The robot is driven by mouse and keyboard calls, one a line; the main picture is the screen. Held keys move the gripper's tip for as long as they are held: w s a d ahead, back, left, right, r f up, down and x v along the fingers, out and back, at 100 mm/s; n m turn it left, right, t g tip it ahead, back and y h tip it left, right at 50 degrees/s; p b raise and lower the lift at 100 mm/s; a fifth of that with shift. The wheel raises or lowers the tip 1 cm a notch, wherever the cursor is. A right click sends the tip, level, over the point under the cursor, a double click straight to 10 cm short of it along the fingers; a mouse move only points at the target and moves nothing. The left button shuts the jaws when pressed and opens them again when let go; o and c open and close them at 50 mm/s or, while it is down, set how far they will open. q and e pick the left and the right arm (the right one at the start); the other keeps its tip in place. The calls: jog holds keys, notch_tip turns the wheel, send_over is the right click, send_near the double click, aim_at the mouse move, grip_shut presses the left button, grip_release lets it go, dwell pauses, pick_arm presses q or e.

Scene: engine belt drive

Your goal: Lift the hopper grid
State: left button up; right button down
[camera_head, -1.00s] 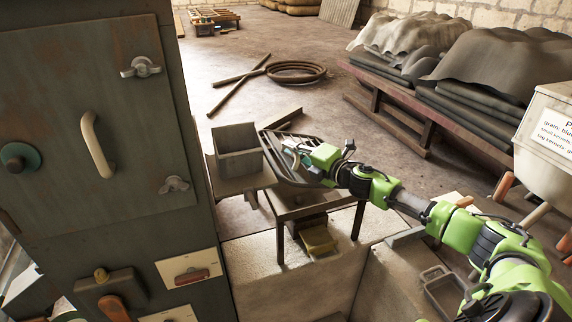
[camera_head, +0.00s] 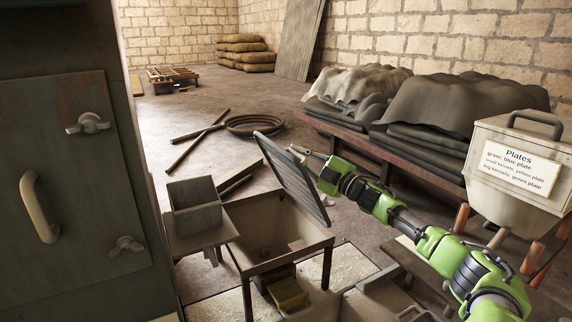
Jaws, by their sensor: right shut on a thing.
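The hopper grid (camera_head: 292,180) is a dark slatted panel in the middle of the head view. It stands steeply tilted above the right side of the open hopper (camera_head: 262,226), whose pale inside shows. My right gripper (camera_head: 303,153) is at the grid's upper right edge, shut on it. Its fingertips are partly hidden by the grid. I cannot tell whether the grid's lower edge still touches the hopper rim. My left gripper is not in the view.
A grey square box (camera_head: 195,207) stands left of the hopper. A yellow piece (camera_head: 287,293) lies under it. A dark green cabinet (camera_head: 75,180) fills the left side. A bin with a "Plates" sign (camera_head: 517,168) stands at right. A coiled hose (camera_head: 254,124) lies on the floor behind.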

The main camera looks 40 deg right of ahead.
jog(key=shift+s+d+r+m+t, duration=0.15)
jog(key=shift+d+m, duration=0.1)
jog(key=shift+d, duration=0.2)
jog(key=shift+s+d+r+m+t, duration=0.15)
jog(key=shift+d+m, duration=0.1)
jog(key=shift+d, duration=0.15)
jog(key=shift+w, duration=0.1)
jog(key=c, duration=2.4)
grip_release()
jog(key=shift+o, duration=0.2)
jog(key=shift+f, duration=0.1)
jog(key=shift+f, duration=0.15)
jog(key=v, duration=1.2)
jog(key=shift+r, duration=0.25)
